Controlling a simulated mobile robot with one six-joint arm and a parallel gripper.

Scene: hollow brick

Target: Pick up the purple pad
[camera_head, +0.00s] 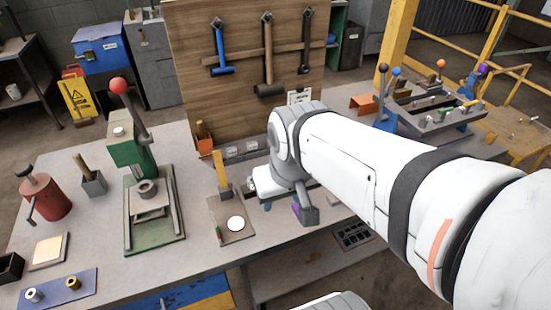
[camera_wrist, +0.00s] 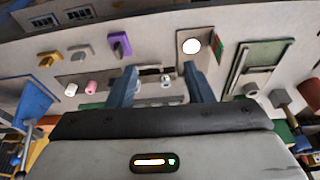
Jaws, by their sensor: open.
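The purple pad (camera_wrist: 120,44) lies on the bench top in the wrist view, with a dark piece on it. It is beyond my gripper and left of its opening. In the head view a small purple patch (camera_head: 296,208) shows beside my wrist, which hides most of what is there. My gripper (camera_wrist: 160,69) is open in the wrist view, with two blue-grey fingers apart and no pad between them. In the head view the fingers are mostly hidden by my arm.
Small rolls (camera_wrist: 91,87) stand nearby. In the head view a green press (camera_head: 130,155) stands left, with a tool panel (camera_head: 195,45) behind.

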